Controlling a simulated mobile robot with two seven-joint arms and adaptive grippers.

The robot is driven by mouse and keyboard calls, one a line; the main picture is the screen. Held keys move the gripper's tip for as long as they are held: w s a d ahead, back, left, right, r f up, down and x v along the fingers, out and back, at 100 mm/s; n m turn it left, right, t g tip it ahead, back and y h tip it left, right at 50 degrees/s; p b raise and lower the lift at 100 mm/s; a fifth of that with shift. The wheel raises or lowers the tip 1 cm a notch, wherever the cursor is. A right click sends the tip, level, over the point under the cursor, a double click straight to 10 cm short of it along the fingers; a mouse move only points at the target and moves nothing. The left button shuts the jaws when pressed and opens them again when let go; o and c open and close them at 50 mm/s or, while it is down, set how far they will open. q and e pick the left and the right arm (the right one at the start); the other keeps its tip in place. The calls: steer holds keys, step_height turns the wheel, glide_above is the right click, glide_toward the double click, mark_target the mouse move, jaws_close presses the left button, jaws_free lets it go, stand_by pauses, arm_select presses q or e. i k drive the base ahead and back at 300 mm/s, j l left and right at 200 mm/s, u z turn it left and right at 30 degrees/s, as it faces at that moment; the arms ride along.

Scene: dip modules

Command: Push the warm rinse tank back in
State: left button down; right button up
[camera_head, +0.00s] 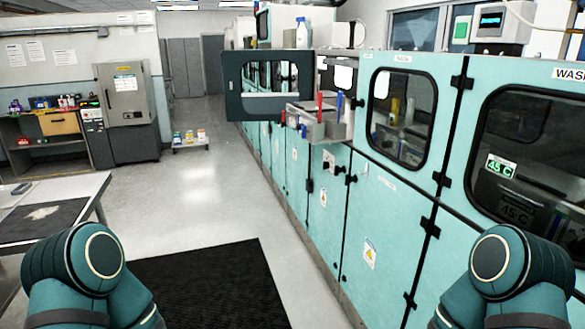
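A pale grey tank (331,132) sticks out of the teal machine into the aisle, through an opening in the upper row of doors. I take it to be the warm rinse tank, though no label on it is readable. Red, blue and white upright items stand in or beside it. A dark-framed window door (240,105) stands swung open just beyond the tank. Both of my arms show only as teal links at the bottom corners, well short of the tank. Neither gripper is in view.
A black mat (205,290) lies on the floor ahead. A table (88,187) stands at left. The grey aisle floor (215,190) is clear.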

mark_target(328, 132)
steer(key=i+j+z, duration=1.25)
steer(key=j, duration=0.4)
